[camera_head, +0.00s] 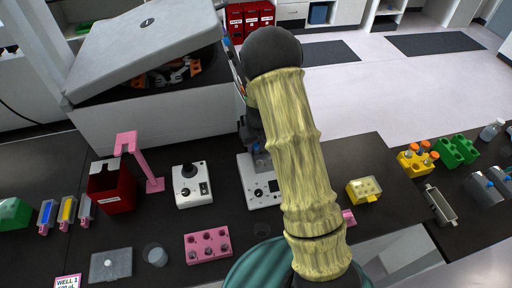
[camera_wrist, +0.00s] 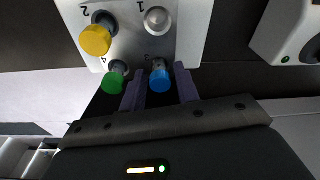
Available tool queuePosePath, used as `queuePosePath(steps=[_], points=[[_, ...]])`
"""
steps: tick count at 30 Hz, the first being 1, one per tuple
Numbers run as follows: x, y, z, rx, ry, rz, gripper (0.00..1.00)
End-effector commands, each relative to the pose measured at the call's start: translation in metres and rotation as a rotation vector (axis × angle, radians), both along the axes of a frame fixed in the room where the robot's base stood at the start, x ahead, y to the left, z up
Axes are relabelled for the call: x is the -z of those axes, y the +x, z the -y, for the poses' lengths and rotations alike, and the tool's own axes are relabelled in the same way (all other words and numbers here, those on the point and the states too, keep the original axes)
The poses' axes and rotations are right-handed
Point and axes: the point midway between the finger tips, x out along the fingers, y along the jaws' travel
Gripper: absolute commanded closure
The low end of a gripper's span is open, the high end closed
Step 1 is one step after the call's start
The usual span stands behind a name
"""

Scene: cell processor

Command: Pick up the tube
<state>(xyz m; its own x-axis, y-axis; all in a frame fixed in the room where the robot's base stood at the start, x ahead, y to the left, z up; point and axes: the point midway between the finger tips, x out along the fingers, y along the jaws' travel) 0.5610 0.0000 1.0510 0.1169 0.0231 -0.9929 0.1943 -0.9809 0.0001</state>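In the wrist view, a tube with a blue cap (camera_wrist: 160,80) stands at position 3 of a pale block (camera_wrist: 190,30) with numbered holes. My gripper (camera_wrist: 159,90) has its two dark purple fingers on either side of this tube, with narrow gaps showing beside the cap. A yellow-capped tube (camera_wrist: 96,39) and a green-capped tube (camera_wrist: 113,82) stand in the same block, the green one just left of the left finger. The hole at position 1 looks empty. In the head view, my arm covers part of the workspace, and my gripper's fingers cannot be made out clearly.
A white device (camera_head: 258,185) with a dial stands beside my arm. A white mixer (camera_head: 192,187) and a pink rack (camera_head: 208,246) stand left of it. A large machine with a raised lid (camera_head: 150,45) stands behind. A yellow rack (camera_head: 364,190) sits right of my arm.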

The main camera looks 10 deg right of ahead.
Motion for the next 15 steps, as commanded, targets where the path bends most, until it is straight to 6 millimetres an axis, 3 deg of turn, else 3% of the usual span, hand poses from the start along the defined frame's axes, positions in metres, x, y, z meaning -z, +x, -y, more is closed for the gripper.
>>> queuePosePath(steps=[15], points=[[0.0004, 0.0003, -0.0001, -0.001, 0.0, 0.001, 0.69]])
